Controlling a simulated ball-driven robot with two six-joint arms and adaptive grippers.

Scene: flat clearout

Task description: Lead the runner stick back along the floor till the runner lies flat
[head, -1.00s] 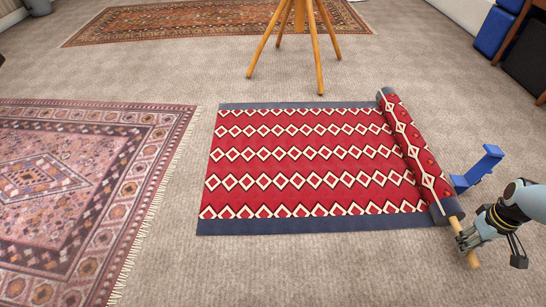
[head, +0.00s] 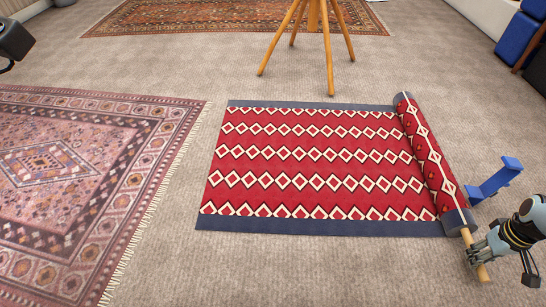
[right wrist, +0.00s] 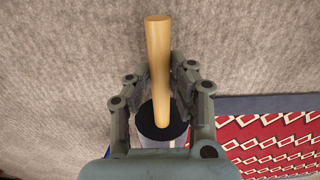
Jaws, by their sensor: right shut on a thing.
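The red runner (head: 310,170) with cream diamonds and dark blue borders lies flat on the carpet over most of its visible length. Its right end is still a roll (head: 428,155) around a wooden stick (head: 470,243), whose near end sticks out. My right gripper (head: 478,252) is shut on that stick end, just in front of the roll. In the right wrist view the stick (right wrist: 158,60) runs between the two fingers, with the dark roll end behind it and the flat runner (right wrist: 270,140) at the right.
A blue bracket-like object (head: 495,180) stands on the floor just right of the roll. A pink patterned rug (head: 80,180) lies at the left and a brown rug (head: 220,18) at the back. A wooden-legged stand (head: 328,50) is behind the runner. Bare carpet lies in front.

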